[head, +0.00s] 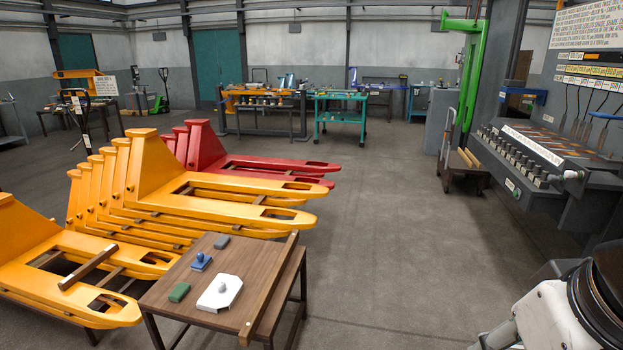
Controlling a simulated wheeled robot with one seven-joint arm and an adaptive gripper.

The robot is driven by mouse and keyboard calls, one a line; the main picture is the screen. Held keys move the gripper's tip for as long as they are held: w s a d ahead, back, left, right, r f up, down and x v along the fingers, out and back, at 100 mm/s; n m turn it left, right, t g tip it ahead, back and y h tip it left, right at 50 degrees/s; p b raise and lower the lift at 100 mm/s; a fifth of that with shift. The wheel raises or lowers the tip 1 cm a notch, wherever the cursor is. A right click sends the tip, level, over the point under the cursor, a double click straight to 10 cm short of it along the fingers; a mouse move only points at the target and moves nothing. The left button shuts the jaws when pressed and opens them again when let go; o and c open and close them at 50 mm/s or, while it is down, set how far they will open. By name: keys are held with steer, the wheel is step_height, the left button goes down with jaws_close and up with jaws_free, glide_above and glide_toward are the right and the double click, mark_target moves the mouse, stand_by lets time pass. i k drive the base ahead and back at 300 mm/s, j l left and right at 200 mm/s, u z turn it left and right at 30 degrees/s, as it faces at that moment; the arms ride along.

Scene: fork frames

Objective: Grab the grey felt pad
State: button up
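A small dark grey block (222,242), which looks like the grey felt pad, lies flat near the far edge of a brown wooden table (188,274). Nothing covers it. It lies apart from a blue stamp-like piece with a knob (201,262), which is nearer to me. My gripper is not in view; only a white and black part of my arm shows at the lower right, well away from the table.
A green block (179,292) and a white plate with a grey knob (220,293) are also on the table. A raised wooden strip (270,290) runs along its right side. Yellow fork frames (200,195) crowd behind and left. Floor (390,240) right of the table is clear.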

mark_target(221, 243)
steer(key=i+j, duration=0.3)
steer(key=i+j+z, duration=0.1)
steer(key=i+j, duration=0.2)
steer(key=j, duration=0.15)
steer(key=i+j, duration=0.25)
steer(key=j, duration=0.15)
steer(key=i+j+z, duration=0.1)
steer(key=i+j, duration=0.35)
steer(key=j, duration=0.5)
steer(key=i+j, duration=0.1)
steer(key=j, duration=0.5)
steer(key=i+j+z, duration=0.1)
steer(key=j, duration=0.55)
steer(key=i+j, duration=0.15)
steer(key=j, duration=0.45)
steer(key=i+j, duration=0.1)
steer(key=j, duration=0.55)
steer(key=z, duration=0.05)
